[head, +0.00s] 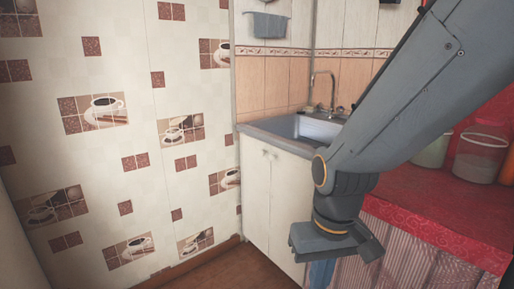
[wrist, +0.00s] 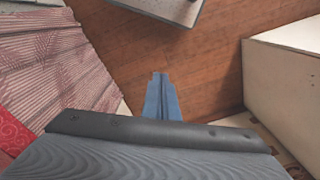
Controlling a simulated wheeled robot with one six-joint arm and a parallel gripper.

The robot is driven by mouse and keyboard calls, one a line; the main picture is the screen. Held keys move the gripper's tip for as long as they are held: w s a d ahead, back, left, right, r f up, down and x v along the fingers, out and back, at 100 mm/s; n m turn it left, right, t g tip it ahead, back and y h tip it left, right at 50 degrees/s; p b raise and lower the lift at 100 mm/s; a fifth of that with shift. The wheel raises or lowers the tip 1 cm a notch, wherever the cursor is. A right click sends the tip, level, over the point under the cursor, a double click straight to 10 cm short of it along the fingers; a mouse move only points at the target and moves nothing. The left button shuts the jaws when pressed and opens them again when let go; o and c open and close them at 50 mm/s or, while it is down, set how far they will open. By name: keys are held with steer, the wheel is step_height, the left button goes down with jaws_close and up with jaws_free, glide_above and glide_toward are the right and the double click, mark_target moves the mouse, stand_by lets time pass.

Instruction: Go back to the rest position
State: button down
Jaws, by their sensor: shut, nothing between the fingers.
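My gripper (wrist: 160,78) points down over the brown wooden floor in the wrist view, with its blue fingers together and nothing between them. In the head view my arm reaches in from the upper right, and the blue fingers (head: 321,274) show only partly at the bottom edge. The gripper hangs in front of the white sink cabinet and the striped curtain of the red counter. It appears apart from both.
A sink (head: 306,127) with a tap stands on the white cabinet (head: 270,195). The red oilcloth counter (head: 440,212) on the right holds jars, including a clear one (head: 478,158). A patterned wall (head: 120,180) fills the left. Open floor (wrist: 215,60) lies below the gripper.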

steer(key=s+d+r+m+p, duration=0.2)
steer(key=d+r+p, duration=0.5)
steer(key=r+p, duration=0.2)
steer(key=shift+d+h+p, duration=0.3)
steer(key=shift+p, duration=0.5)
